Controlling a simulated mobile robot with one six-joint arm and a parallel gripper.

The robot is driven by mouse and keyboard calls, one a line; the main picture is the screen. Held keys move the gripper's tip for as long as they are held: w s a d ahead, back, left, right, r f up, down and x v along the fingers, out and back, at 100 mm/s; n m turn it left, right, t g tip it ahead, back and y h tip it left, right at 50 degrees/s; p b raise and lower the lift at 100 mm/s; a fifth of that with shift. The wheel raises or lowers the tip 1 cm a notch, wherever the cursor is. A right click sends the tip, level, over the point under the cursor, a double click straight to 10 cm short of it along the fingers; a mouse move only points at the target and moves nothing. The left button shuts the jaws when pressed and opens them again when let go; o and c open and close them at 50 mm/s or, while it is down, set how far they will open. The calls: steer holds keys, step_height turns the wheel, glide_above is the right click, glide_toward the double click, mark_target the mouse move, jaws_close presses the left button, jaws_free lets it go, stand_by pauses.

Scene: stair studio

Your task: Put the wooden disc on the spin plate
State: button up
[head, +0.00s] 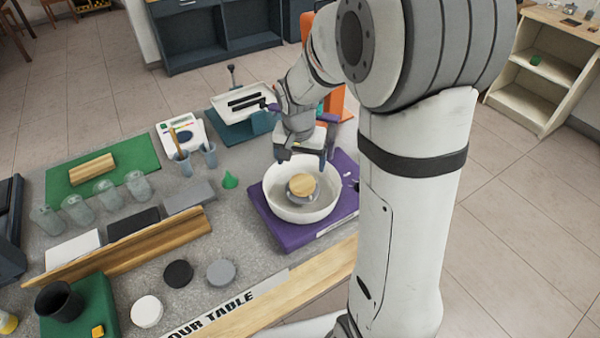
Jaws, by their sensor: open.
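The light wooden disc (303,184) lies in the middle of a white bowl (274,205). It appears to rest on a grey round piece (304,198), likely the spin plate, whose lower edge shows below the disc. Whether the disc is fully seated cannot be told. The bowl stands on a purple base (269,226). My gripper (306,162) points down over the back part of the bowl, just behind the disc. Its jaws are open, with nothing visible between them. It appears apart from the disc.
Black (178,273), grey (221,272) and white (146,311) discs lie near the table's front edge. A wooden strip (130,250) crosses the left side. Several clear cups (105,193), a green cone (229,180) and a white device (183,133) stand left of the bowl.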

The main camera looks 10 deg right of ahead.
steer(key=s+r+n, duration=0.1)
steer(key=s+r, duration=0.2)
steer(key=s, duration=0.3)
steer(key=s+r+n+t, duration=0.1)
steer(key=s+r+n, duration=0.1)
steer(key=s+r, duration=0.2)
steer(key=s+r+n, duration=0.2)
steer(key=s+r, duration=0.1)
steer(key=s, duration=0.7)
steer(key=shift+d+r+t+y, duration=0.3)
steer(key=shift+d+t+y, duration=0.05)
steer(key=shift+t+y, duration=0.05)
steer(key=shift+c, duration=0.2)
